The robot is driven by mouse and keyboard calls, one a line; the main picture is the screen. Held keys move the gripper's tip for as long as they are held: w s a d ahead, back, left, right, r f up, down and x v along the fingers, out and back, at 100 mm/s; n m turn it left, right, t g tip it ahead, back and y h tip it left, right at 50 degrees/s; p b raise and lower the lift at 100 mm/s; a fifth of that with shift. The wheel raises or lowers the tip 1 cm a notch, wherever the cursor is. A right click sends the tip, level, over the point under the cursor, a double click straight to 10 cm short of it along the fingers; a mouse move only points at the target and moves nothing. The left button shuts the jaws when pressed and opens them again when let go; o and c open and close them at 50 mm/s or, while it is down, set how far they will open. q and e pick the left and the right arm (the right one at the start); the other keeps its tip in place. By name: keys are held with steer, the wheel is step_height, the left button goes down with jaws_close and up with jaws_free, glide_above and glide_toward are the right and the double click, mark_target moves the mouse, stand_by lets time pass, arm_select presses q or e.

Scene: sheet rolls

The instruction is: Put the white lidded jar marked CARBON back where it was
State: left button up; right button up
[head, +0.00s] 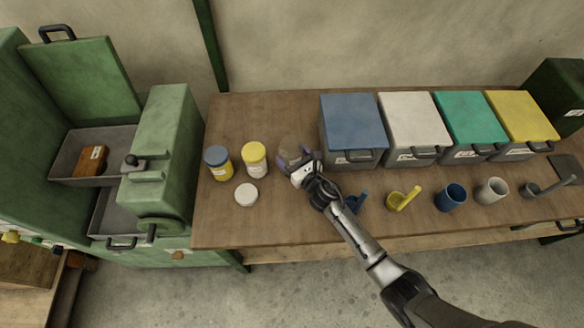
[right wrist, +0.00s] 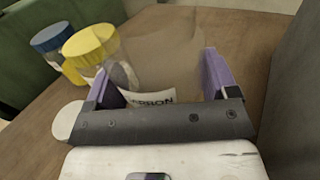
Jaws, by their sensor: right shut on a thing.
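My right gripper (head: 297,165) is shut on a clear jar (head: 287,155) above or on the bench, left of the blue-lidded bin. In the right wrist view the see-through jar (right wrist: 165,60) stands between the purple fingers, with a white label reading about "RBON", partly hidden by the gripper. No lid shows on it. A round white lid (head: 246,194) lies flat on the bench left of the gripper; it also shows at the left in the right wrist view (right wrist: 67,121). My left gripper is not in view.
A yellow-lidded jar (head: 255,159) and a blue-lidded jar (head: 218,162) stand left of the gripper. Bins with blue (head: 350,119), white, green and yellow lids line the bench's back right. Scoops and cups sit in front. A green machine (head: 160,150) stands left.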

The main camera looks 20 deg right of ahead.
mark_target(292, 164)
steer(key=shift+f+b, duration=1.35)
steer(key=shift+f, duration=0.8)
steer(key=shift+r, duration=0.1)
steer(key=shift+f+b, duration=0.2)
steer(key=shift+b, duration=0.15)
steer(key=o, duration=1)
